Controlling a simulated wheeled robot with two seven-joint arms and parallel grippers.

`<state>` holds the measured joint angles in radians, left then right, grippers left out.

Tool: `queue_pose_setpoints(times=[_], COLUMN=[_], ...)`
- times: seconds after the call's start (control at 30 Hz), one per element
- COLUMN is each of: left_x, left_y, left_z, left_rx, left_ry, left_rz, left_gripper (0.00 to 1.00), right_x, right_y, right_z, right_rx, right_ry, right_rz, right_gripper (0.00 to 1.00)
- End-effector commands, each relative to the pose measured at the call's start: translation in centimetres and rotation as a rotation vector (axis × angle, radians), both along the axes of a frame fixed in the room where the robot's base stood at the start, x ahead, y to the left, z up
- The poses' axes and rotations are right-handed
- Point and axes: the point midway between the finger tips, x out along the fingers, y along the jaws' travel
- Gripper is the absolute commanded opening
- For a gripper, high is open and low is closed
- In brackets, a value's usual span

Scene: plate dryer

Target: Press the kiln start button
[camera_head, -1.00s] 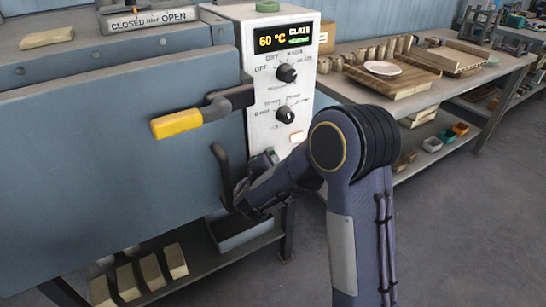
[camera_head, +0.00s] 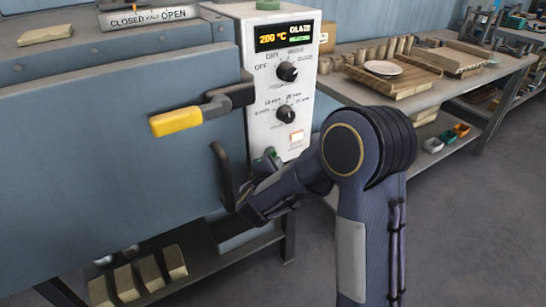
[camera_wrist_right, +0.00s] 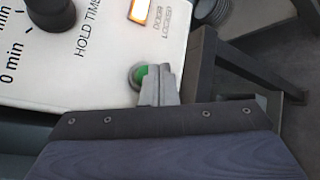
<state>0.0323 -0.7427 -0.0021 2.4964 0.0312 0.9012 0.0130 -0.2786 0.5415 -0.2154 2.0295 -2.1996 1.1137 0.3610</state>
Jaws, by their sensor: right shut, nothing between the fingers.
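The kiln's white control panel (camera_head: 262,90) carries a display (camera_head: 284,38) reading 200 °C and GLAZE, with small green text below. A green round button (camera_wrist_right: 139,76) sits low on the panel in the right wrist view, partly hidden by my fingers. My right gripper (camera_wrist_right: 160,84) is shut and empty, its fingertips at the button's right side and overlapping it in the picture. Whether they touch or press it I cannot tell. In the head view my right gripper (camera_head: 266,163) is at the panel's lower edge. My left gripper is not in view.
Two black knobs (camera_head: 287,71) (camera_head: 285,115) and a lit door-locked lamp (camera_wrist_right: 140,10) are above the button. A yellow-ended lever (camera_head: 176,121) sticks out left of the panel. A worktable (camera_head: 425,97) stands to the right, with open floor before it.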

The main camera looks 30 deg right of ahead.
Motion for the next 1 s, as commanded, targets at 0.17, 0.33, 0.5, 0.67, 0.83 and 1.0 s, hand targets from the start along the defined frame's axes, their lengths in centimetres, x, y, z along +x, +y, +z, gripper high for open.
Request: queue_pose_setpoints(times=[0.17, 0.33, 0.5, 0.67, 0.83, 1.0], left_x=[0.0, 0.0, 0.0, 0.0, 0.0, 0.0], left_y=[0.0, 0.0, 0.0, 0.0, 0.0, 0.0], left_z=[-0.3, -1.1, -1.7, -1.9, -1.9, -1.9], left_rx=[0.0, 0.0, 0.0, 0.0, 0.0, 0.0], left_ry=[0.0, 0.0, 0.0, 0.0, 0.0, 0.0], left_rz=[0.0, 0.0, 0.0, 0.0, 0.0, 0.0], left_gripper=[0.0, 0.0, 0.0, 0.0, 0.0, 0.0], right_x=[-0.4, -2.1, -3.8, -4.8, -5.0, -5.0], right_y=[0.0, -0.2, -0.3, -0.4, -0.4, -0.4], right_z=[-0.1, -0.2, -0.1, -0.1, 0.0, 0.0], right_rx=[0.001, 0.002, 0.001, 0.001, 0.0, 0.0], right_ry=[-0.001, -0.001, -0.002, 0.0, 0.001, 0.001], right_rz=[0.0, 0.0, -0.001, -0.001, -0.001, -0.001], right_gripper=[0.0, 0.0, 0.0, 0.0, 0.0, 0.0])
